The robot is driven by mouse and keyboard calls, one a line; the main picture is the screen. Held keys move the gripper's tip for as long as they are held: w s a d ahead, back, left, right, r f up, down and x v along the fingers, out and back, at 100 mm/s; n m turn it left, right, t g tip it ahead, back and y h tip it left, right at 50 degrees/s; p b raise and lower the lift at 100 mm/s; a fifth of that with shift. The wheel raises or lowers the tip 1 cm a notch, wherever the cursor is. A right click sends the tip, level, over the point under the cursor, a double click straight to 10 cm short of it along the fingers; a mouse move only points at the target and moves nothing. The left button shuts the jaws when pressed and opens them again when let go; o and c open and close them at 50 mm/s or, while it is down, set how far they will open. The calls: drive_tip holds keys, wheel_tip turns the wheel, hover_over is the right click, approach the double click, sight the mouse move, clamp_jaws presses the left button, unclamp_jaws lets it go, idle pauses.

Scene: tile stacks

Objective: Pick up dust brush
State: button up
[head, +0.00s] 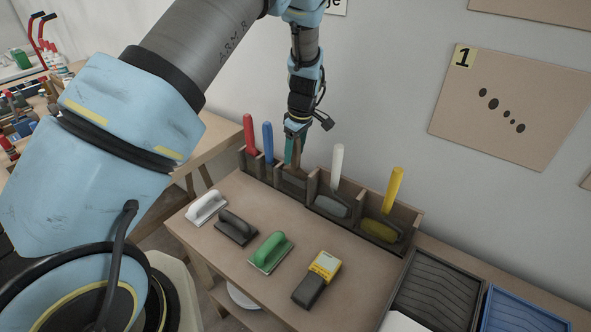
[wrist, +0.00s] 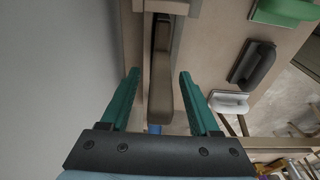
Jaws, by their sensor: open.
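A brush with a brown handle, which I take to be the dust brush (head: 297,157), stands upright in a middle compartment of the wooden rack (head: 412,216) along the wall. Its lower part is mostly hidden in the compartment. My gripper (head: 292,146) points down at this handle, with its green fingers open. In the wrist view, the handle (wrist: 161,88) lies between the two spread fingertips (wrist: 159,74). I see a gap on each side, so the fingers do not appear to grip it.
Red (head: 249,133), blue (head: 267,141), white (head: 337,165) and yellow (head: 393,190) handles stand in the same rack. White (head: 207,207), dark (head: 236,227) and green (head: 270,251) floats and a yellow-black device (head: 317,278) lie on the table in front. The wall is close behind.

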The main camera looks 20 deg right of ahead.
drive_tip(key=shift+f, duration=0.35)
drive_tip(key=shift+c, duration=0.2)
clamp_jaws()
